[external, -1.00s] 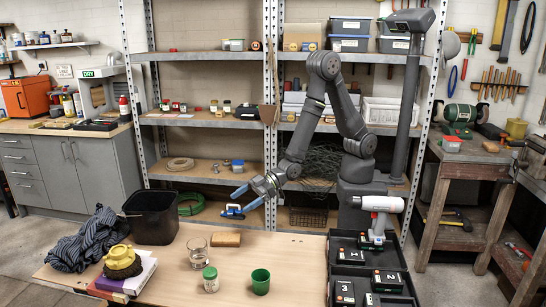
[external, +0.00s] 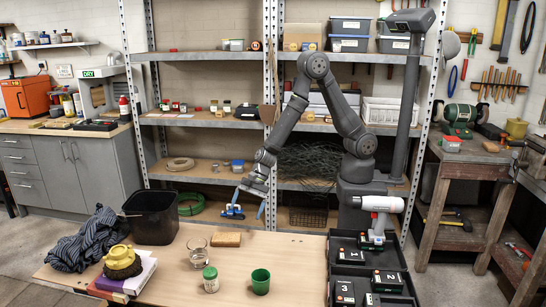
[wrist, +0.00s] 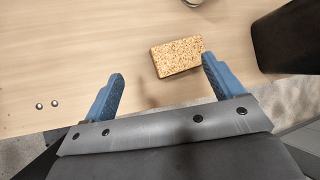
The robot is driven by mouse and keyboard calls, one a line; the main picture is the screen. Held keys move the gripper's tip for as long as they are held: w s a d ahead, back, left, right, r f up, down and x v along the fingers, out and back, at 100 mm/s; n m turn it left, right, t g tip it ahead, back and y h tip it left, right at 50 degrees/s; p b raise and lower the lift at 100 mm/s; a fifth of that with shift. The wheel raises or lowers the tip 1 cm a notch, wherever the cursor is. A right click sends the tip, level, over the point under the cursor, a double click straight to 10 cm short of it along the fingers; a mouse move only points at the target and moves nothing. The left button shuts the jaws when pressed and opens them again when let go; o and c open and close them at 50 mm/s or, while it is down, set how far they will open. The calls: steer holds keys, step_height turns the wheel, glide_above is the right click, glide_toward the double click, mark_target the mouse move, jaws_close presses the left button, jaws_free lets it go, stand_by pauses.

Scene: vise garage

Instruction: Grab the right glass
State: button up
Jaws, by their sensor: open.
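A clear glass (external: 197,255) stands upright on the wooden table, with what looks like some liquid low inside. A green cup (external: 260,282) stands to its right, nearer the front edge. In the wrist view only a small piece of a round rim, likely the clear glass (wrist: 193,2), shows at the top edge. My gripper (external: 249,204) is open and empty, pointing down above the table's far edge, behind both vessels. Its two blue fingers also show in the wrist view, spread wide (wrist: 163,68).
A cork-like block (external: 227,239) lies behind the glass; it shows in the wrist view (wrist: 177,57). A green-lidded jar (external: 210,279) stands between glass and cup. A black bin (external: 152,218), striped cloth (external: 90,240) and books sit left; a black tray (external: 335,262) sits right.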

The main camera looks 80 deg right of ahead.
steer(key=w+a+r+m+t+y, duration=0.3)
steer(key=w+r+m+y, duration=0.2)
steer(key=w+r+m, duration=0.25)
steer(key=f, duration=0.6)
steer(key=s+f, duration=0.1)
steer(key=f, duration=0.2)
steer(key=shift+s+d+f, duration=0.1)
steer(key=shift+d+f, duration=0.05)
steer(key=shift+f, duration=0.5)
steer(key=shift+a+f, duration=0.15)
steer(key=shift+a, duration=0.2)
glide_toward(201, 253)
steer(key=w+f, duration=0.4)
steer(key=shift+a+f, duration=0.1)
steer(key=shift+f, duration=0.2)
steer(key=shift+x, duration=2.7)
steer(key=shift+s+f, duration=0.15)
steer(key=shift+c, duration=0.5)
